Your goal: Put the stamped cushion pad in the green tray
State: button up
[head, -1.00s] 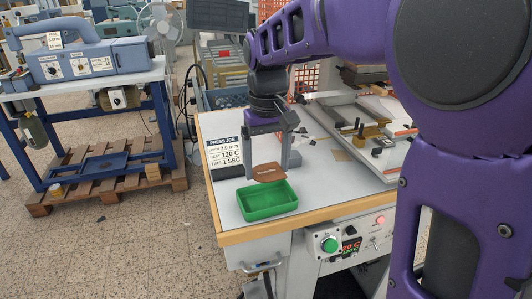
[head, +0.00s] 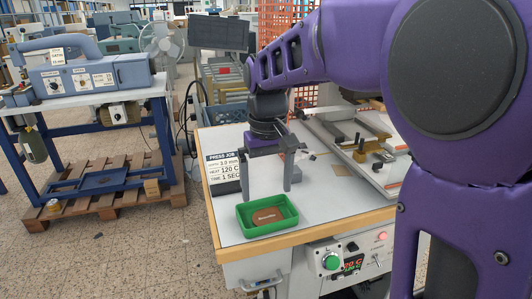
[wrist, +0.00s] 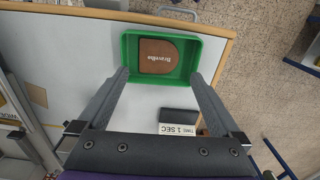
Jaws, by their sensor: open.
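The brown cushion pad (head: 267,215) lies inside the green tray (head: 243,222) at the front left corner of the table. In the wrist view the pad (wrist: 158,56) lies flat on the floor of the tray (wrist: 163,77), with pale stamped lettering facing up. My gripper (head: 268,187) is open and empty, its two fingers wide apart. It is above the table at the tray's far side, apart from the pad. In the wrist view the fingertips (wrist: 159,74) reach the near edge of the tray in the picture.
The press job sign (head: 222,171) stands left of my gripper. A press bed (head: 360,150) with metal parts is at the right of the table. A small brown square (head: 341,170) lies near it. The control panel (head: 347,262) is below the front edge.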

notch_tip(320, 180, up, 17)
jog(key=p, duration=0.3)
